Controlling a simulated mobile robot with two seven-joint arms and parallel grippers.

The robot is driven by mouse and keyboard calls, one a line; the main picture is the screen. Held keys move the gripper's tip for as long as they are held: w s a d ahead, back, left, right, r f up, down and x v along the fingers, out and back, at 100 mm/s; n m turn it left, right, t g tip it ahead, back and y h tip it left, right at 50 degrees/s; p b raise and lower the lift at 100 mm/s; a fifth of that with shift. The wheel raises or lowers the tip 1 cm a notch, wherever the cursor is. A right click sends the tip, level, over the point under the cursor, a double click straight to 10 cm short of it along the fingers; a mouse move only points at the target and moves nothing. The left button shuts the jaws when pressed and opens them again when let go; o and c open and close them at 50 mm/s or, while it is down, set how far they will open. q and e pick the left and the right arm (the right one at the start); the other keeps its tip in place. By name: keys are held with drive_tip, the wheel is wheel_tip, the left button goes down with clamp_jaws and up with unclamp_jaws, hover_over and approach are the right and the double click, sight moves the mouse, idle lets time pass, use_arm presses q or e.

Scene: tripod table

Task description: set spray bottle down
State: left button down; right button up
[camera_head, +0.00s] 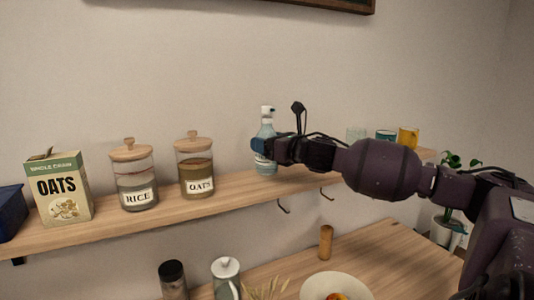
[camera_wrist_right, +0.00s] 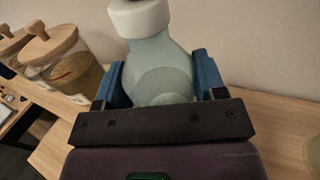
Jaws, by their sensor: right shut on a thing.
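The spray bottle (camera_head: 266,131) is pale blue-green with a white top and stands upright at the wooden wall shelf (camera_head: 235,196), right of the oats jar. My right gripper (camera_head: 261,148) reaches in from the right and is shut on the bottle's body. In the right wrist view the bottle (camera_wrist_right: 158,65) sits between the two blue fingers (camera_wrist_right: 160,80). Its base looks level with the shelf, but I cannot tell whether it touches the board. My left gripper is not in view.
An oats jar (camera_head: 196,168), a rice jar (camera_head: 134,178) and an oats box (camera_head: 60,190) stand on the shelf to the left. A yellow mug (camera_head: 408,138) and other cups stand right, behind my arm.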

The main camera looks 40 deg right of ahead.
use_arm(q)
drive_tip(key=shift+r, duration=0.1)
use_arm(e)
drive_tip(key=shift+f, duration=1.5)
drive_tip(key=shift+f, duration=0.1)
drive_tip(key=o, duration=1.1)
drive_tip(key=shift+s+d+b, duration=0.15)
drive_tip(key=shift+s+b, duration=0.2)
drive_tip(key=shift+s, duration=1.25)
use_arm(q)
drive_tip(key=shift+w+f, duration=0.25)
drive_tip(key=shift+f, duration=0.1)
use_arm(e)
drive_tip(key=s, duration=0.8)
drive_tip(key=shift+s+d, duration=0.35)
drive_tip(key=shift+s, duration=0.05)
